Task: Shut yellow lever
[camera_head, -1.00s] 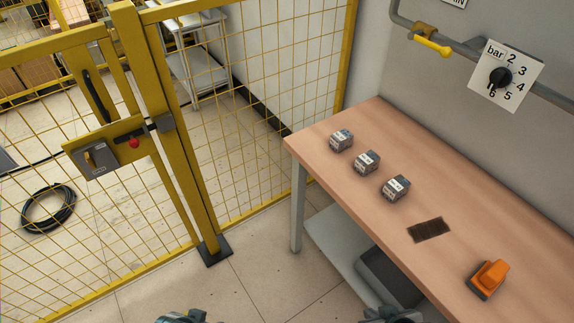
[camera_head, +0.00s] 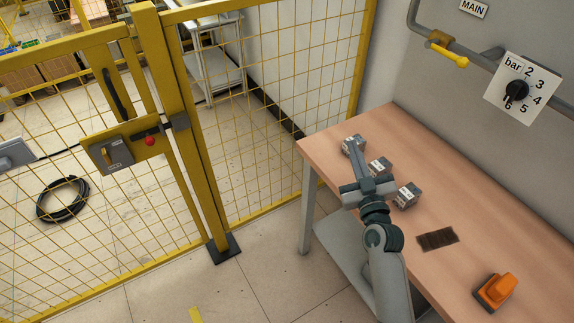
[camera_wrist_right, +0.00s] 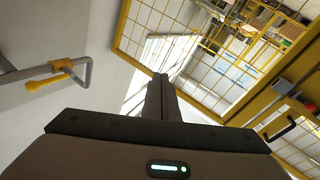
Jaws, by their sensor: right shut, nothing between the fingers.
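The yellow lever (camera_head: 448,54) sits on a grey pipe on the wall at the upper right of the head view. Its handle lies nearly along the pipe, tilted slightly down to the right. In the right wrist view the yellow lever (camera_wrist_right: 50,82) shows at the left, on the pipe. My right gripper (camera_head: 357,146) is shut and empty above the table, in front of the small grey blocks, apart from the lever and below left of it. Its closed fingers (camera_wrist_right: 162,82) also show in the right wrist view. My left gripper is not in view.
Several small grey blocks (camera_head: 407,195) stand on the wooden table (camera_head: 470,211), with a dark mat (camera_head: 437,239) and an orange switch (camera_head: 497,289) nearer. A pressure gauge (camera_head: 517,91) hangs right of the lever. A yellow fence (camera_head: 188,140) stands left.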

